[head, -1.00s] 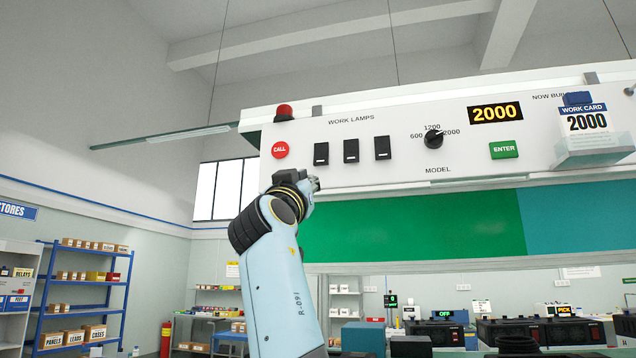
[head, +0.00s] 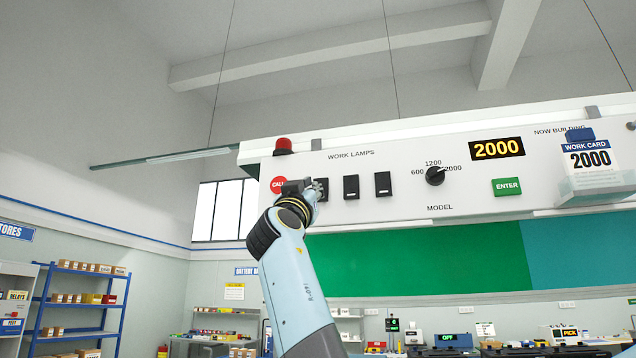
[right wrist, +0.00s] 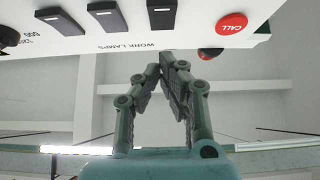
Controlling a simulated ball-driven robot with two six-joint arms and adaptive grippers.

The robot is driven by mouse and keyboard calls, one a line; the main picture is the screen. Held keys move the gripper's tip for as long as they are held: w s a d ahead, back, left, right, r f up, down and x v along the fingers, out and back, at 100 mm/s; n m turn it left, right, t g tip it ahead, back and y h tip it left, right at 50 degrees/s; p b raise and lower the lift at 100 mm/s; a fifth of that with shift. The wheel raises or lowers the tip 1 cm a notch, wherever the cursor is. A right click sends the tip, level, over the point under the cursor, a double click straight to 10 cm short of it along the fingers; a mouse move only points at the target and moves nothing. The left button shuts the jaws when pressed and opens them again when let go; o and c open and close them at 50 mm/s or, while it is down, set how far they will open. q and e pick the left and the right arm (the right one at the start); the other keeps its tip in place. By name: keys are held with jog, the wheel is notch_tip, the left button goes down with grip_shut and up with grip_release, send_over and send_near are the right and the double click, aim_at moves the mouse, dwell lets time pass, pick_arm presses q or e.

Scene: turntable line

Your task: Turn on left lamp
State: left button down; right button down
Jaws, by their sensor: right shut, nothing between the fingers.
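Three black rocker switches sit under the WORK LAMPS label on the white panel (head: 410,205). The middle switch (head: 351,187) and right switch (head: 382,184) show clear in the head view. The left switch is partly hidden there behind my right gripper (head: 315,187). In the right wrist view the panel is upside down, and the left switch (right wrist: 162,14) shows just beyond my right gripper's fingertips (right wrist: 165,62). The fingers are together and empty; contact with the switch cannot be told. My left gripper is not in view.
The red CALL button (head: 278,185) is close left of the gripper, with a red beacon (head: 283,145) above it. The model dial (head: 435,176), green ENTER button (head: 507,187) and work card (head: 590,160) are further right. A green board (head: 420,262) hangs below.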

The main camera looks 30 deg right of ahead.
aim_at(322, 186)
jog(key=w+d+p, duration=0.1)
jog(key=w+d, duration=0.1)
jog(key=w+d+r+p, duration=0.1)
jog(key=w+d+p, duration=0.1)
jog(key=shift+d+r, duration=0.15)
jog(key=shift+d, duration=0.25)
